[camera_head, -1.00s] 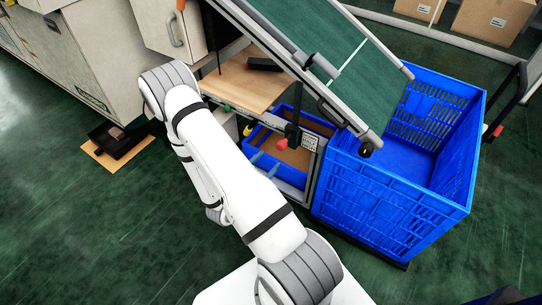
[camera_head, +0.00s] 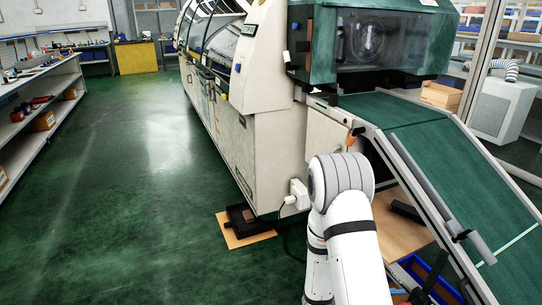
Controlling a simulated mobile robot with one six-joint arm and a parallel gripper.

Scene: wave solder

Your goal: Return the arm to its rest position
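My white arm with grey joint caps rises from the bottom edge, right of the middle. Its upper joint stands in front of the lower part of the wave solder machine (camera_head: 268,150).
A sloping green conveyor (camera_head: 440,150) runs down to the right, close to my arm. A wooden shelf (camera_head: 400,230) and a blue crate (camera_head: 428,280) lie under it. A black object on a board (camera_head: 243,222) is on the floor. The green floor (camera_head: 130,190) at left is clear.

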